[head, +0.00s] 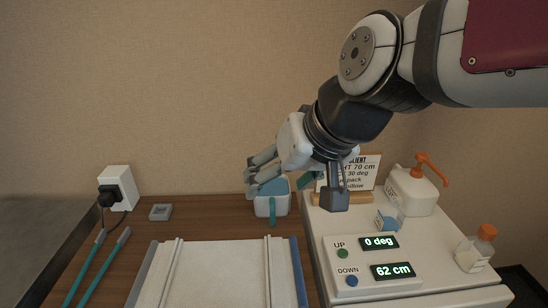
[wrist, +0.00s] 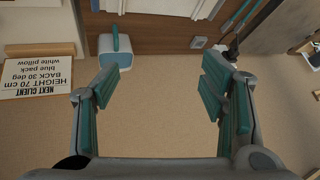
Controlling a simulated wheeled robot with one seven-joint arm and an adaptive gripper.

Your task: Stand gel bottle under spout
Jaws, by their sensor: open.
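A small white bottle with an orange cap (head: 475,248) stands at the right front of the white cabinet top in the head view; I take it to be the gel bottle. A larger white bottle (head: 408,192) behind it has an orange pump whose spout (head: 438,174) points to the right. The small bottle is in front and to the right of the spout; I cannot tell whether it is directly below. My gripper (head: 298,183) is open and empty, well left of both bottles. In the wrist view its spread fingers (wrist: 160,88) face the wall; neither bottle shows there.
A sign (head: 358,172) stands behind my gripper. A control panel (head: 370,262) reads 0 deg and 62 cm. A blue-and-white container (head: 264,207) stands below my gripper. A small blue-and-white item (head: 386,222) sits beside the pump bottle. The wooden counter (head: 215,220) has bare patches.

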